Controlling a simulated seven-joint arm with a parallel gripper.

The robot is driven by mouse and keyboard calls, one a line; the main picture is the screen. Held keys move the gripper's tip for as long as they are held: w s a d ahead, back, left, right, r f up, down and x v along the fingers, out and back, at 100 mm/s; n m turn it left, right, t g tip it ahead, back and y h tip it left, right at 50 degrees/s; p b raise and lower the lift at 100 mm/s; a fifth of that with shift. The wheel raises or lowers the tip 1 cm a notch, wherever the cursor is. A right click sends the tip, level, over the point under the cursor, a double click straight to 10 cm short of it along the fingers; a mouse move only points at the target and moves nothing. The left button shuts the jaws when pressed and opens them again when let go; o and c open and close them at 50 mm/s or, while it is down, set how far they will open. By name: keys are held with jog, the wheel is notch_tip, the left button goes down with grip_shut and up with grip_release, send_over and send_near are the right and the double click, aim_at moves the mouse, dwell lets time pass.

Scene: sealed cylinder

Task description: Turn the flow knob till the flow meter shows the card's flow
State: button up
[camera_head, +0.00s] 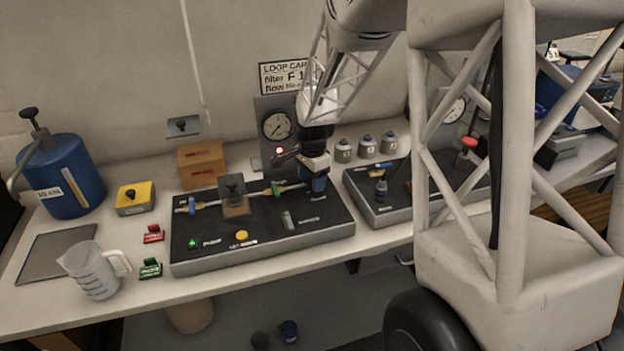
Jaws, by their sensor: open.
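The loop card (288,78) is on the wall. It reads "filter F 1..." and a flow line too small to read, its right part hidden by my arm. A round white-faced dial (277,125) is on the grey back panel below it; its reading is too small to tell, and I cannot tell if it is the flow meter. My gripper (300,163) is open, low over the right back of the black panel (265,258), beside a green valve handle (276,188). A dark knob-like part shows at its left. I cannot make out which part is the flow knob.
A red light (279,151) shows on the back panel. Several grey canisters (366,147) stand right of my gripper. A second black panel (385,214) lies to the right. A blue tank (68,180) and a clear jug (92,272) stand left.

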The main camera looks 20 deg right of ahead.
jog(key=shift+f, duration=0.1)
jog(key=c, duration=0.9)
jog(key=shift+n, duration=0.4)
jog(key=n, duration=0.4)
jog(key=shift+s, duration=0.1)
jog(key=n, duration=0.5)
jog(key=shift+n, duration=0.3)
jog(key=n, duration=0.5)
jog(key=shift+d, duration=0.15)
jog(key=n, duration=0.4)
jog(key=shift+n, duration=0.3)
